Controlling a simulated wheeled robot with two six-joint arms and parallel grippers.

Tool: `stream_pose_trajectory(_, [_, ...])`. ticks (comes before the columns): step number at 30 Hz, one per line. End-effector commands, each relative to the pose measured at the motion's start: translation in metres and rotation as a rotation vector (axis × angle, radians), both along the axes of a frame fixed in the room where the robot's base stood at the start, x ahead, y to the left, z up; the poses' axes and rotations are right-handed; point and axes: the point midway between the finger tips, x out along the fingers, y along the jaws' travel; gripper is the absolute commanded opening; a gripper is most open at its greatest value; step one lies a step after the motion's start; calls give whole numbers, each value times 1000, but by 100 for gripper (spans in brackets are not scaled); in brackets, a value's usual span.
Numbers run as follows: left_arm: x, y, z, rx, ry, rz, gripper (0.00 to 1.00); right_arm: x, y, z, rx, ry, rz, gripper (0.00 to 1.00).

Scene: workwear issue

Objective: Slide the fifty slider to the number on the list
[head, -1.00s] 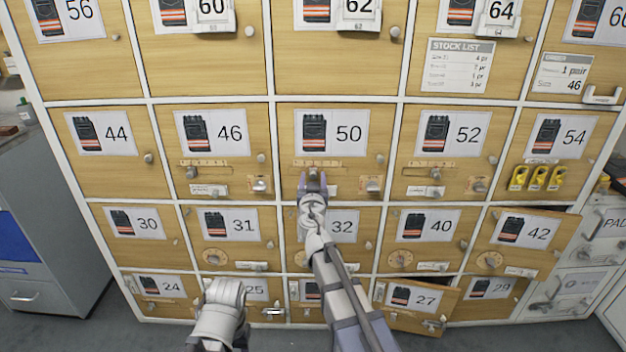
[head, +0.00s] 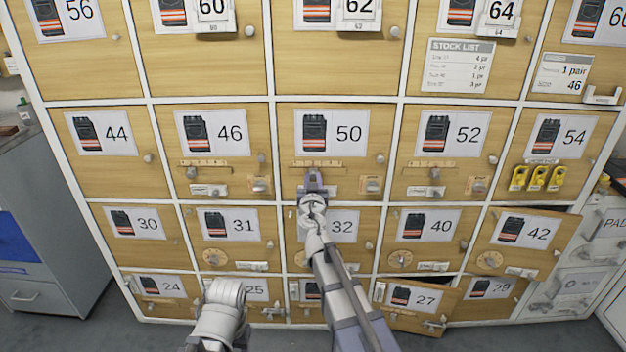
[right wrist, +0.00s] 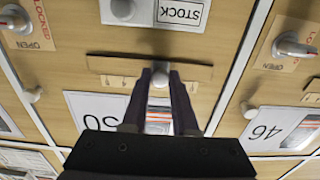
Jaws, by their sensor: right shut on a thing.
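The locker door marked 50 (head: 349,134) is in the middle of the head view. Below its label is the fifty slider's scale strip (head: 330,164), with small marks too fine to read. My right gripper (head: 313,179) is at this strip, shut on the fifty slider's knob, which shows as a pale knob (right wrist: 160,78) between the fingers in the right wrist view. The fingers cover part of the strip and slot. The stock list (head: 458,66) hangs at the upper right; its lines are too small to read surely. My left arm shows at the bottom, its gripper out of view.
Doors 46 (head: 224,132) and 52 (head: 459,132) have similar sliders beside it. A latch (head: 372,185) sits right of the gripper on door 50. Doors 42 (head: 529,236) and 27 (head: 416,299) stand ajar. Yellow padlocks (head: 537,178) hang on door 54.

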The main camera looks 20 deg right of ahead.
Motion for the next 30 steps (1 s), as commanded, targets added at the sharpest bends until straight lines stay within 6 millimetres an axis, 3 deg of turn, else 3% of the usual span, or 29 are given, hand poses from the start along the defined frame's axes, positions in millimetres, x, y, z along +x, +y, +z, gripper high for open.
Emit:
stream_pose_trajectory(24, [0,0,0,0,0,0,57,0,0,0,0,0,0,0])
stream_pose_trajectory(30, [0,0,0,0,0,0,57,-6,-18,0,0,0,-4,0])
